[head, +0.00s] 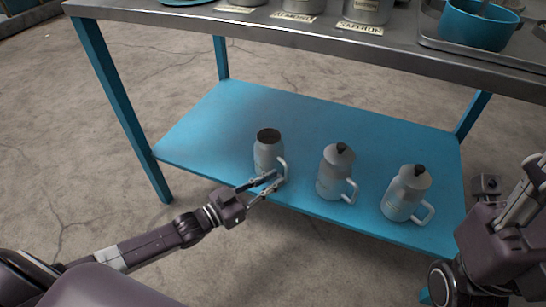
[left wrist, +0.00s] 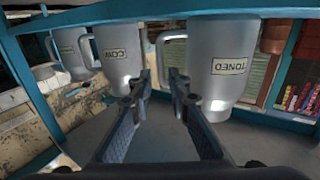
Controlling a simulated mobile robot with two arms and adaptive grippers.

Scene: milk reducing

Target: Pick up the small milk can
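Three grey metal milk cans with side handles stand upright in a row on a blue lower shelf (head: 215,125). The left can (head: 268,148) has a dark top without a visible knob; the middle can (head: 335,172) and right can (head: 406,192) have dark knobs. My left gripper (head: 268,186) is open at the left can's handle. In the left wrist view a can labelled TONED (left wrist: 232,62) is nearest, its handle at the open fingers (left wrist: 163,78). I cannot tell whether they touch it. Beside it are a can labelled COW (left wrist: 118,48) and a third can (left wrist: 72,50).
The steel table top (head: 200,14) runs above the shelf and carries labelled pots and a blue pot (head: 478,24). A blue table leg (head: 120,105) stands at the left. The shelf is bare left of and behind the cans. My right arm shows at the right edge.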

